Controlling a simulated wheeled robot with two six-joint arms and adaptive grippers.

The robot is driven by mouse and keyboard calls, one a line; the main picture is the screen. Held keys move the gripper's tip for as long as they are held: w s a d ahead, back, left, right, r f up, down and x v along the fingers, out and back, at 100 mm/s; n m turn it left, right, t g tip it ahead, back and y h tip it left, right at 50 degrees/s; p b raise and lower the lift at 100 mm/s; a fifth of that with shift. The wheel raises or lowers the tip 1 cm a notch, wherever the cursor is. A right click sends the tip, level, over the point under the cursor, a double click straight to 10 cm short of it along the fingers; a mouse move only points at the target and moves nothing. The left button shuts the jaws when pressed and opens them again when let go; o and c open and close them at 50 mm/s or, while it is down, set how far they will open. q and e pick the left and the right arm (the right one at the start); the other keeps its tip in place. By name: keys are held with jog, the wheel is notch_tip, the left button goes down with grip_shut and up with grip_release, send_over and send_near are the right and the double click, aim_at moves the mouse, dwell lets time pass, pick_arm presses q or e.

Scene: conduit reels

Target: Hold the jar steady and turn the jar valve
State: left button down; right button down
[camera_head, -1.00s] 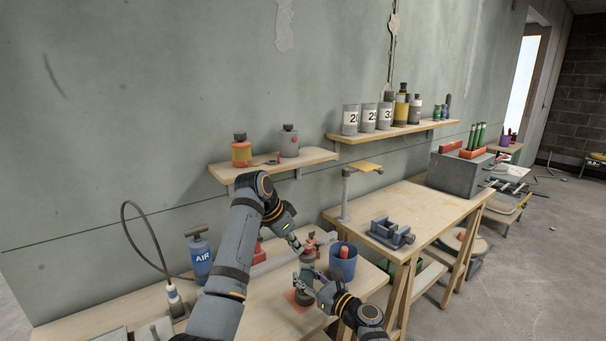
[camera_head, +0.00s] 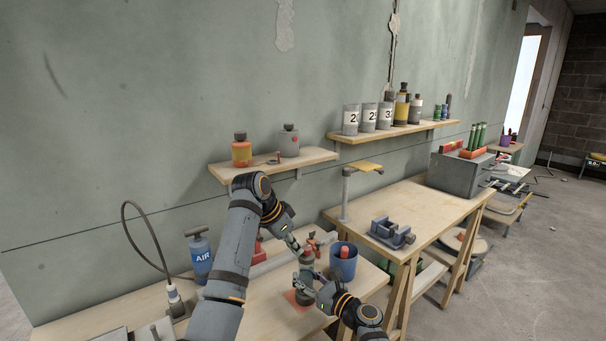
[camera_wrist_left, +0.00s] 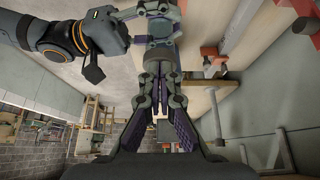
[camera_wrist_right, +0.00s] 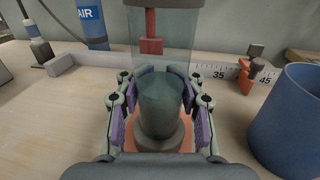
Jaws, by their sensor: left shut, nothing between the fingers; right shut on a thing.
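The jar (camera_wrist_right: 160,105) stands upright on an orange-red mat (camera_head: 289,296), with a clear body, a dark grey base and a dark top. My right gripper (camera_wrist_right: 161,78) is shut around the jar's body from the near side, one finger on each side. The jar's top (camera_head: 306,259) shows in the head view beside my left gripper (camera_head: 297,249). My left gripper is shut and empty, its fingertips close to the jar's top; I cannot tell whether they touch. In the left wrist view its fingers (camera_wrist_left: 161,88) are together. The valve is not clearly visible.
A blue cup (camera_head: 343,264) with a red item stands right of the jar. A blue AIR bottle (camera_head: 200,257) with a hose stands left. A grey rail (camera_wrist_right: 85,62) and a scale strip (camera_wrist_right: 222,72) lie behind. A wall shelf (camera_head: 320,155) hangs above.

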pick_arm(q)
jog(key=shift+r, duration=2.9)
pick_arm(e)
jog(key=shift+d, duration=0.1)
pick_arm(q)
notch_tip(320, 180, down, 6)
jog(key=shift+a, duration=0.15)
jog(key=shift+w+d, duration=0.25)
jog(key=shift+d, duration=0.35)
pick_arm(e)
jog(key=shift+r, duration=0.1)
pick_arm(q)
jog(key=shift+s+d, duration=0.15)
jog(key=shift+s, duration=0.1)
